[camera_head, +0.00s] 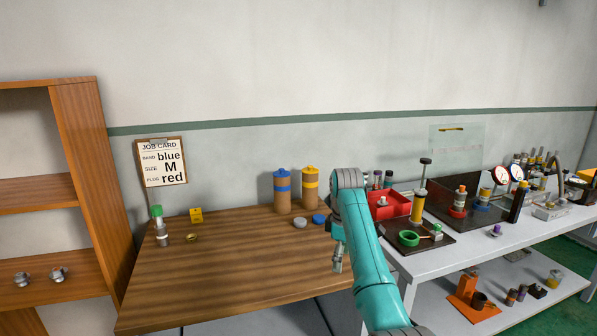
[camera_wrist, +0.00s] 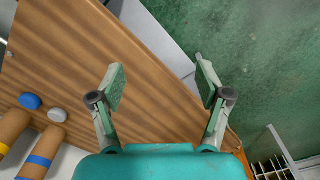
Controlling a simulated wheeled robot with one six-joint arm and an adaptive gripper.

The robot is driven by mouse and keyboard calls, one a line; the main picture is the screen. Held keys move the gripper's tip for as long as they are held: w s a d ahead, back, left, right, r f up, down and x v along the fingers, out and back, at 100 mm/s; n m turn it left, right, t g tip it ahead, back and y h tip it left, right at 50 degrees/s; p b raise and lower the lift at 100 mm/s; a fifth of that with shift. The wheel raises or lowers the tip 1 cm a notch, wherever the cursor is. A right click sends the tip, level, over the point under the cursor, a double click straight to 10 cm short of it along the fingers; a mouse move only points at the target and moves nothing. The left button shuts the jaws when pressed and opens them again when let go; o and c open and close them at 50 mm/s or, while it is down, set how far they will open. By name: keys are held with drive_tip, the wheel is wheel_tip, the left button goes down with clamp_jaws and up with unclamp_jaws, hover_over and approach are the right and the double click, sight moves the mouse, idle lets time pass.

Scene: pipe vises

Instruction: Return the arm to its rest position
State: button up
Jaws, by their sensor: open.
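My teal arm rises from the bottom of the head view and bends over the right end of the wooden bench (camera_head: 230,262). My gripper (camera_head: 338,262) hangs down beside the bench's right edge. In the wrist view my gripper (camera_wrist: 160,78) is open, with its two fingers wide apart and nothing between them. Below it in that view are the striped bench top (camera_wrist: 90,70) and the green floor (camera_wrist: 245,50).
Two cardboard tubes, one blue-banded (camera_head: 282,192) and one yellow-banded (camera_head: 310,190), stand on the bench near a grey cap (camera_head: 300,222) and a blue cap (camera_head: 319,219). A job card (camera_head: 162,163) hangs left. A crowded white table (camera_head: 450,245) stands right.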

drive_tip(key=s+d+f+m+t, duration=0.15)
drive_tip(key=s+f, duration=0.25)
drive_tip(key=f, duration=1)
drive_tip(key=s+f+m+t, duration=0.2)
drive_tip(key=s+f, duration=0.1)
drive_tip(key=f, duration=1.1)
drive_tip(key=s+d+f+m+t, duration=0.1)
drive_tip(key=s+f+t, duration=0.1)
drive_tip(key=s+f, duration=0.65)
drive_tip(key=s+d+f+m+t, duration=0.15)
drive_tip(key=s+f, duration=0.35)
drive_tip(key=s, duration=0.6)
drive_tip(key=s+d+r+m+t, duration=0.1)
drive_tip(key=s+r+m+t, duration=0.15)
drive_tip(key=s, duration=0.95)
drive_tip(key=s+d+r+m+t, duration=0.1)
drive_tip(key=s+r+m, duration=0.15)
drive_tip(key=s, duration=1.05)
drive_tip(key=s+r+m+t, duration=0.1)
drive_tip(key=s+r+t, duration=0.1)
drive_tip(key=s+r, duration=0.6)
drive_tip(key=s+r+m+t, duration=0.1)
drive_tip(key=s+r+t, duration=0.1)
drive_tip(key=s+r, duration=0.6)
wheel_tip(320, 180, up, 7)
drive_tip(key=shift+d+r+m, duration=0.2)
drive_tip(key=shift+d+m, duration=0.1)
drive_tip(key=shift+d, duration=0.05)
